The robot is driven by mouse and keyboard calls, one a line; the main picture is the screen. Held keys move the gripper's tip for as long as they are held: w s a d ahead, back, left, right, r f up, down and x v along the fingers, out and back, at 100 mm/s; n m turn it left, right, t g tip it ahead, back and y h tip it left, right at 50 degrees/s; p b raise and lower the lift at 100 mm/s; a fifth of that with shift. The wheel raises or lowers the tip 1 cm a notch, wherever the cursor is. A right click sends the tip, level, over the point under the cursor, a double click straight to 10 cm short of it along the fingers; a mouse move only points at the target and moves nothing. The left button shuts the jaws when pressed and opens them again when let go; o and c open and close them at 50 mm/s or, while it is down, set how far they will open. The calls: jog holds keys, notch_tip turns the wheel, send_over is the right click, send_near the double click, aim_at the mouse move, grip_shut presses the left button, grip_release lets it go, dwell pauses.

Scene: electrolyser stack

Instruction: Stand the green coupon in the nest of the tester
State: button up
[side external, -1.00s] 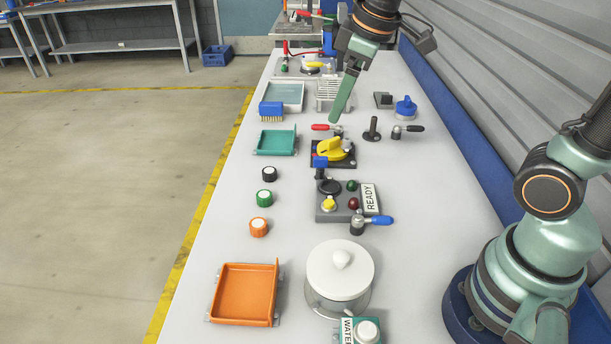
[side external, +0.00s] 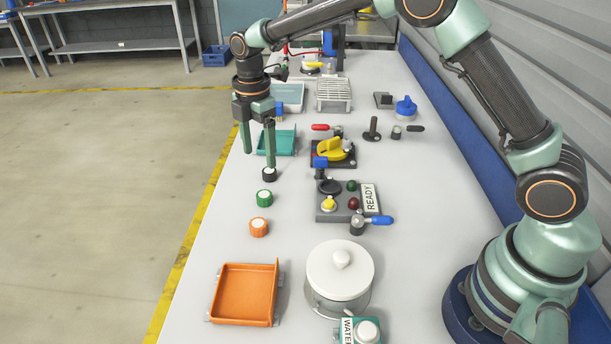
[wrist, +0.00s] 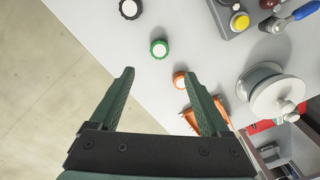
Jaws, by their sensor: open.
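The green coupon (side external: 264,198), a short round piece with a white top, lies on the bench between a black coupon (side external: 269,174) and an orange coupon (side external: 259,227). The tester looks to be the grey box (side external: 340,213) with the READY plate, to its right. It has a dark round seat (side external: 329,187), perhaps the nest, with nothing visible in it. My gripper (side external: 258,158) is open and empty, fingers down, above the bench's left edge near the black coupon. In the wrist view the green coupon (wrist: 159,48) shows beyond my fingertips (wrist: 157,75), apart from them.
A teal tray (side external: 288,141) is behind my gripper. An orange tray (side external: 245,294) and a white lidded pot (side external: 339,275) stand nearer the camera. A blue-handled lever (side external: 377,220) is beside the tester. The bench between the coupons and the tester is clear.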

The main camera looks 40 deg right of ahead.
aim_at(264, 194)
notch_tip(264, 194, down, 12)
jog(key=shift+d+r, duration=0.15)
jog(key=shift+r, duration=0.05)
grip_shut()
dwell(0.5)
